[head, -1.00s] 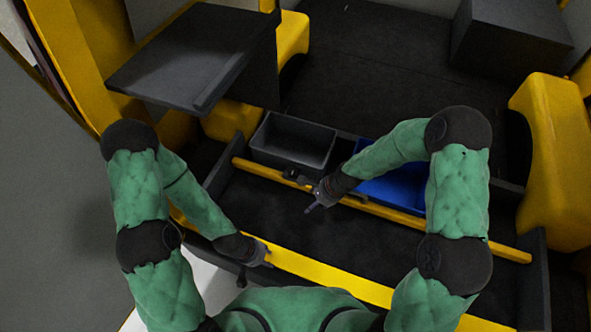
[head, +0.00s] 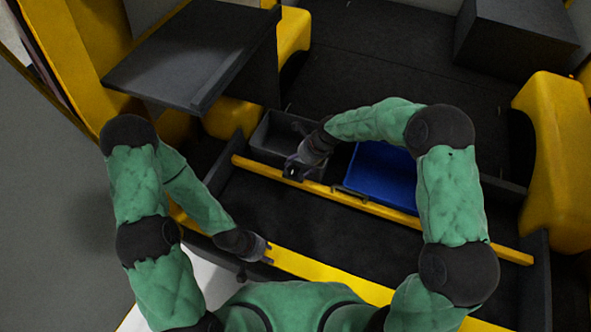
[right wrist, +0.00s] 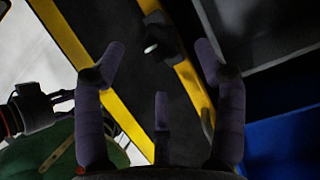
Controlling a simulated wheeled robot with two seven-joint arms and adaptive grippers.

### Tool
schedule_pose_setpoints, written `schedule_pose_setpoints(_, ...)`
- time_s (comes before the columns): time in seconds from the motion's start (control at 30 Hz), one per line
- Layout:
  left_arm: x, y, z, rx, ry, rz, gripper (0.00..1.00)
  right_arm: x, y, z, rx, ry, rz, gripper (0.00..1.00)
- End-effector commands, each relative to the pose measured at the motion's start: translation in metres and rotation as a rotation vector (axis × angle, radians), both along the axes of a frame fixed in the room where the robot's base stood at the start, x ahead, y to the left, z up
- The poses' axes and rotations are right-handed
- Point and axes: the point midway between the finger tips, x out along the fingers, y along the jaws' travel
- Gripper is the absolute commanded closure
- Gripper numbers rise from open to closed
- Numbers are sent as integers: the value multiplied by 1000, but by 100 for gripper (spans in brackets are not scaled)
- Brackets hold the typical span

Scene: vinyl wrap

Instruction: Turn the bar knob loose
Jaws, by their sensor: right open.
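The dark bar knob (head: 290,172) sits on the yellow crossbar (head: 410,217), in front of the grey bin. My right gripper (head: 299,166) is over it and partly hides it in the head view. In the right wrist view the knob (right wrist: 158,42) shows between and beyond the spread fingertips of my right gripper (right wrist: 160,50), with gaps on both sides. That gripper is open and holds nothing. My left gripper (head: 264,252) is at the left part of the front yellow bar (head: 325,273); its fingers are too small to read.
A grey bin (head: 272,136) and a blue bin (head: 378,178) stand behind the crossbar. Dark open floor (head: 300,222) lies between the two yellow bars. A dark panel (head: 190,55) stands at the upper left, and a dark box (head: 515,40) at the upper right.

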Motion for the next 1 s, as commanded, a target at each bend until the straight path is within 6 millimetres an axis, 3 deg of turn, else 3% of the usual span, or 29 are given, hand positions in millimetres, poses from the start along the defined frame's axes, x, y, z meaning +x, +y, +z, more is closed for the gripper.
schedule_pose_setpoints(0.1, 0, 0, -9, 0, 0, 0, 60, 3, 8, -21, 0, 0, 1, 29)
schedule_pose_setpoints(0.3, 0, 0, -16, 0, 0, 0, 60, 7, 15, -40, 0, -2, 1, 29)
schedule_pose_setpoints(0.7, 0, 0, -17, 0, 0, 0, 60, 8, 17, -44, 0, -2, 1, 29)
schedule_pose_setpoints(0.77, 0, 0, -17, 0, 0, 0, 60, 8, 17, -44, 0, -3, 1, 43)
schedule_pose_setpoints(0.9, 0, 0, -17, 0, 0, 0, 60, 8, 17, -44, 0, -3, 1, 83)
schedule_pose_setpoints(1.0, 0, 0, -17, 0, 0, 0, 60, 8, 17, -44, 0, -4, 1, 84)
